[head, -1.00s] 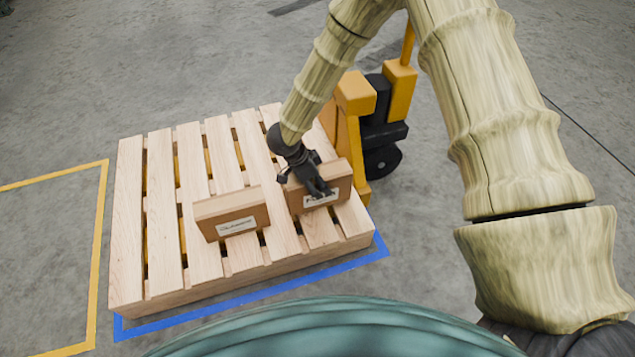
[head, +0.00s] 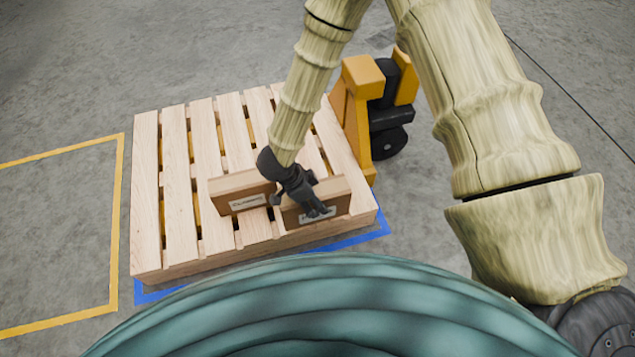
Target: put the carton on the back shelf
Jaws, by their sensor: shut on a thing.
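Two brown cartons with white labels show in the head view. My gripper (head: 312,205) is shut on the right carton (head: 334,203), with its fingers over the carton's top and front edge. The fingers cover part of that carton's label. The held carton is over the front right part of the pallet; I cannot tell how far it is above the slats. The other carton (head: 238,193) is just left of it on the pallet. My gripper covers its right end. No shelf shows in this view.
The wooden pallet (head: 150,215) lies on a yellow pallet jack (head: 357,120) with black parts, at its right. Blue tape (head: 365,236) marks the floor along the pallet's front. Yellow tape (head: 118,230) outlines a bare floor area at left.

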